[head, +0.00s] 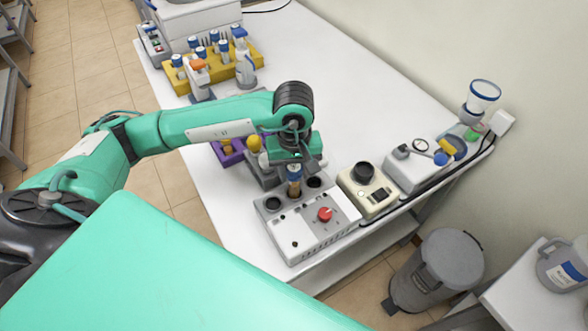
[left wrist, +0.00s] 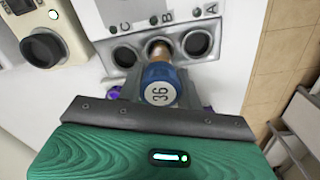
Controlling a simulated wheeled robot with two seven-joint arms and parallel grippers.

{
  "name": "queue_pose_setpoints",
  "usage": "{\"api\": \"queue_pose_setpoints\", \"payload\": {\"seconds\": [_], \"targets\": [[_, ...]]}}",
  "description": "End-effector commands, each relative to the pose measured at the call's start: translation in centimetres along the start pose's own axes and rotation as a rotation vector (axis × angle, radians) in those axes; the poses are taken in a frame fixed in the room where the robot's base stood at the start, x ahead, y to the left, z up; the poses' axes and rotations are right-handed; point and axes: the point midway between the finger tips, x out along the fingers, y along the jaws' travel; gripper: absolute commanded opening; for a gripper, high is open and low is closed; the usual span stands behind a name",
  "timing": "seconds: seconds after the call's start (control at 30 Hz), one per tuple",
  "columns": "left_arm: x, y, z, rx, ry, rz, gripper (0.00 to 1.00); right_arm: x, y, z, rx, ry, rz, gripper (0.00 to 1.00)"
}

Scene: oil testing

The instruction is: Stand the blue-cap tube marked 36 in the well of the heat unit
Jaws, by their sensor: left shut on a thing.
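The blue-cap tube marked 36 (left wrist: 160,88) is upright in my left gripper (head: 294,163), with brown contents in its lower part. It also shows in the head view (head: 294,188). The heat unit (head: 305,230) is a grey-white box with a red knob and three wells, labelled A, B and C in the left wrist view (left wrist: 122,56). The tube's lower end is at the middle well, B; I cannot tell how deep it sits. The wells on either side look empty. My left gripper is shut on the tube near its cap. My right gripper is out of view.
A cream device with a black knob (head: 367,188) stands right beside the heat unit. A purple rack (head: 226,152) is behind my left arm. A yellow rack of blue-cap tubes (head: 174,82) and a bottle stand farther back. The table's middle (head: 335,110) is clear.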

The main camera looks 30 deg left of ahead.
Motion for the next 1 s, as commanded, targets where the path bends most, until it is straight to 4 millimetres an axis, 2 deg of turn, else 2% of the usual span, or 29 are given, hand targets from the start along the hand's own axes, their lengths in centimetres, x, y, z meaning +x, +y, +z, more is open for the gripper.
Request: {"api": "queue_pose_setpoints", "payload": {"seconds": [0.47,1.0], "targets": [[0.0,0.0,0.0,0.0,0.001,0.0,0.12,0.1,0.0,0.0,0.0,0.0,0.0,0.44],[0.0,0.0,0.0,0.0,0.001,0.001,0.12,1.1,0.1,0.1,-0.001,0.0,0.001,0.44]]}}
